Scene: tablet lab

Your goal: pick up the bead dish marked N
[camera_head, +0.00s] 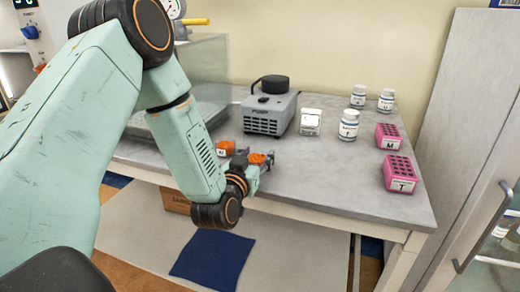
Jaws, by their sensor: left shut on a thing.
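My left arm comes in from the left and its gripper (264,160) is over the front part of the bench. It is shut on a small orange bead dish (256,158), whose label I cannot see. A second orange bead dish (227,147) stands on the bench just left of the gripper. It has a small white label whose letter is too small to read surely. My right gripper is not in view.
On the grey bench (320,175) stand a grey device (269,112), a clear container (310,122), several white jars (348,125) and pink racks marked M (387,137) and T (400,174). A glass enclosure (207,70) is behind my arm. The bench's front middle is clear.

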